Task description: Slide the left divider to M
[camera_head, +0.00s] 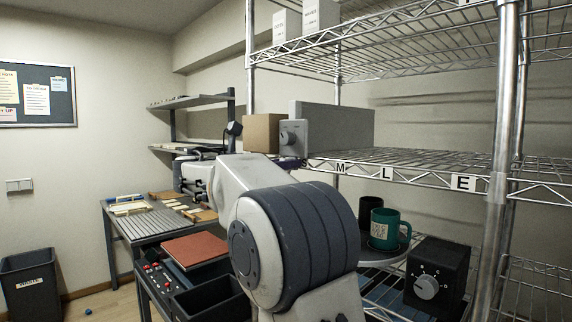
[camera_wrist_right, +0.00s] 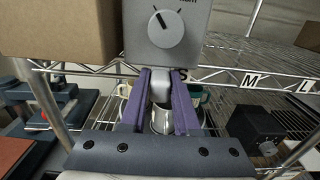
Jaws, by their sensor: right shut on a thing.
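The left divider (camera_head: 340,126) is a tall grey panel standing on the middle wire shelf. Its front carries a round knob, which also shows on the divider in the right wrist view (camera_wrist_right: 195,42). My right gripper (camera_wrist_right: 160,98) has purple fingers shut on a light grey tab below the divider's front face. The tab is at the S label (camera_wrist_right: 183,75) on the shelf's front edge. The M label (camera_wrist_right: 250,80) is to the right of the divider, also seen in the head view. In the head view my right arm hides most of that gripper (camera_head: 290,163). My left gripper is not in view.
A cardboard box (camera_head: 261,133) stands just left of the divider. The shelf (camera_head: 420,165) to its right is clear, past the L and E labels. Below are a green mug (camera_head: 385,235) and a black dial box (camera_head: 437,275). A steel post (camera_head: 503,130) stands at right.

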